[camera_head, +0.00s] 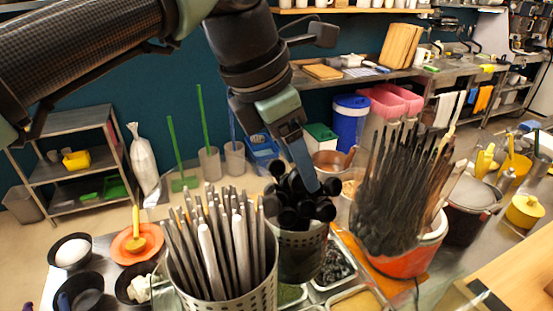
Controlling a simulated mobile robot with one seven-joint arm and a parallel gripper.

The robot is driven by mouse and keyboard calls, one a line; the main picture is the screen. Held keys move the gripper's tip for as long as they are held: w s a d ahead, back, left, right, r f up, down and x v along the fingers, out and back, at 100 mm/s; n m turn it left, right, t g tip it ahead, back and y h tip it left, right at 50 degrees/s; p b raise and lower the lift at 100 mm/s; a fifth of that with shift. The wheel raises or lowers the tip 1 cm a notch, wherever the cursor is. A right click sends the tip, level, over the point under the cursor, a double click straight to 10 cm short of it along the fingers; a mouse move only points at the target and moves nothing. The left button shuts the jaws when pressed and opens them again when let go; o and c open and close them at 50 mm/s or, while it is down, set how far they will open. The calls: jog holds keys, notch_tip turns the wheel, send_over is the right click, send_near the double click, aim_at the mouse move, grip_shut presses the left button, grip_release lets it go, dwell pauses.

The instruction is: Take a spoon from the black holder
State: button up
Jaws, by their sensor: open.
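The dark perforated holder (300,262) stands at the centre of the counter. Several black utensils with round dark ends (292,212) stick up out of it; they look like the spoons, but their full shape is hidden inside the holder. My gripper (306,180) points down from above at these ends, with its fingers in front of or among them. It is open, and I cannot tell whether a finger touches a utensil.
A silver perforated holder (250,293) full of metal-coloured handles stands close on the left. A red and white bucket (405,263) packed with dark sticks stands close on the right. Small trays (338,268) lie between them. Bowls (70,250) sit at the far left.

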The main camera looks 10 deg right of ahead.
aim_at(298, 203)
jog(key=p+x, duration=0.3)
jog(key=x, duration=0.1)
jog(key=shift+w+d+f, duration=0.15)
jog(key=shift+f, duration=0.05)
jog(key=shift+w+d+f, duration=0.1)
jog(key=shift+f, duration=0.4)
grip_shut()
